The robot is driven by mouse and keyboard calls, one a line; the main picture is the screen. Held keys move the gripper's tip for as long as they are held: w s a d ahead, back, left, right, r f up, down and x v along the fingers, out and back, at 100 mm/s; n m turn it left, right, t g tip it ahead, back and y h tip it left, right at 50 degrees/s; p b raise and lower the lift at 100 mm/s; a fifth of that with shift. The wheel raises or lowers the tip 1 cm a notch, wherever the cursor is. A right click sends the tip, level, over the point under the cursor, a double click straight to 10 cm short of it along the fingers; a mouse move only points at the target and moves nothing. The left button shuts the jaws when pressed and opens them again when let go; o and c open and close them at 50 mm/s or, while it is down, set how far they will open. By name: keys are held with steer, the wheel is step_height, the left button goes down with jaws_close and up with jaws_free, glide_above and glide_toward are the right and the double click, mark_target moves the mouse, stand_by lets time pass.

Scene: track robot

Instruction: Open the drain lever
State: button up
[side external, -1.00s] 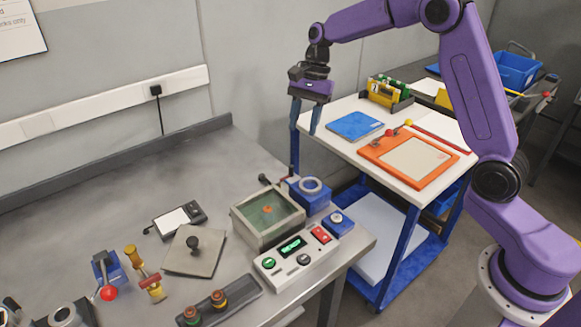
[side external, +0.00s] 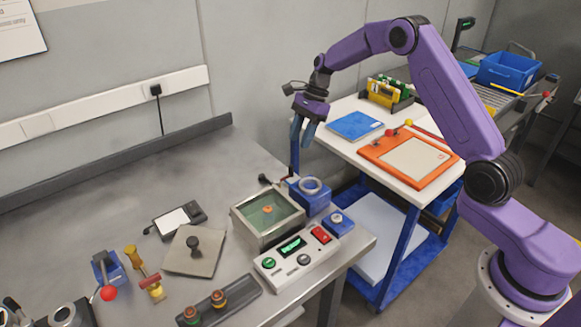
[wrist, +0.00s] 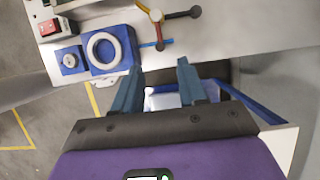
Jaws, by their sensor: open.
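My gripper (side external: 303,138) is open and empty, fingers pointing down, above and behind the tank near the bench edge. Its fingers (wrist: 160,72) are apart in the wrist view, with the lever beyond the tips, not touching.
A blue block with a grey ring (side external: 311,186) and a blue button box (side external: 338,222) stand beside the tank. A control panel (side external: 297,250) is in front. A white-topped cart (side external: 345,104) is close to my gripper. Air around the fingers looks clear.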

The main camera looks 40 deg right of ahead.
mark_target(291, 166)
steer(key=x, duration=1)
steer(key=shift+a+f, duration=0.1)
steer(key=shift+a, duration=0.05)
jaws_close()
